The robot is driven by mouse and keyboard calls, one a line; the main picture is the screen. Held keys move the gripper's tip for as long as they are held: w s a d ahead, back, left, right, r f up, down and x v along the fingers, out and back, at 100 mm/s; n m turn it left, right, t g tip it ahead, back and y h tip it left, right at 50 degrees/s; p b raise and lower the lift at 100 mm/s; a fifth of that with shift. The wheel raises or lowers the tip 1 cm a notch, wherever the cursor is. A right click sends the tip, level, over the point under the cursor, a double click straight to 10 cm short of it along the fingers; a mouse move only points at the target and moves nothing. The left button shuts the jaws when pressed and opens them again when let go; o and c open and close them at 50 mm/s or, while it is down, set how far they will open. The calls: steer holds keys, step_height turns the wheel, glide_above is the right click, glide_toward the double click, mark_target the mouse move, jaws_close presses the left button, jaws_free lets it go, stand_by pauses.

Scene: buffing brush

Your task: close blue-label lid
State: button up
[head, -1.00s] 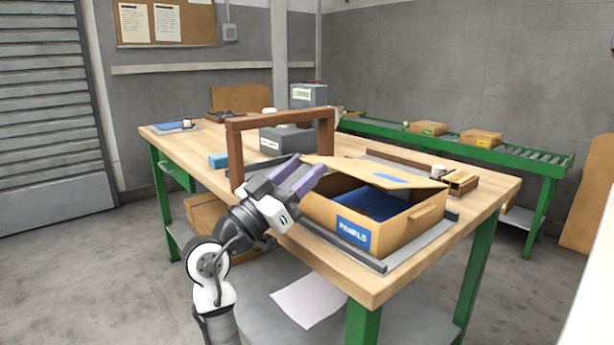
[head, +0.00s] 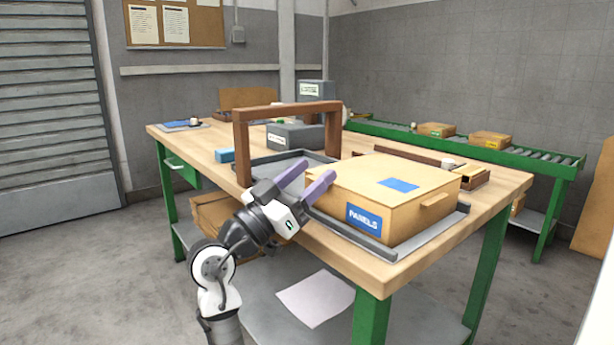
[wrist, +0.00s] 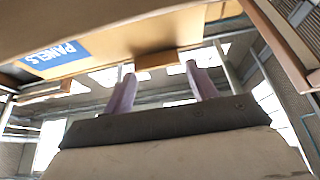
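The cardboard box with the blue PANELS label (head: 364,217) sits on a grey tray near the front right of the workbench. Its lid (head: 385,180), with a blue patch on top, lies flat over the box and looks shut. My gripper (head: 306,182) is just left of the box near its left front corner, with its two purple fingers apart and nothing between them. In the wrist view the fingers (wrist: 160,90) are also spread and empty, and the box with its blue label (wrist: 55,58) fills the upper part. I cannot tell whether a finger touches the box.
A brown wooden frame (head: 240,150) stands left of the box, with a grey tray (head: 280,168) behind my gripper. Grey boxes (head: 295,136) stand farther back. A wooden strip and small blocks (head: 472,177) lie behind the box. The bench's left part is mostly clear.

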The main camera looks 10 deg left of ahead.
steer(key=shift+o, duration=0.8)
steer(key=shift+r, duration=0.1)
steer(key=shift+s, duration=0.1)
steer(key=v, duration=0.7)
steer(key=shift+a, duration=0.2)
steer(key=shift+s, duration=0.1)
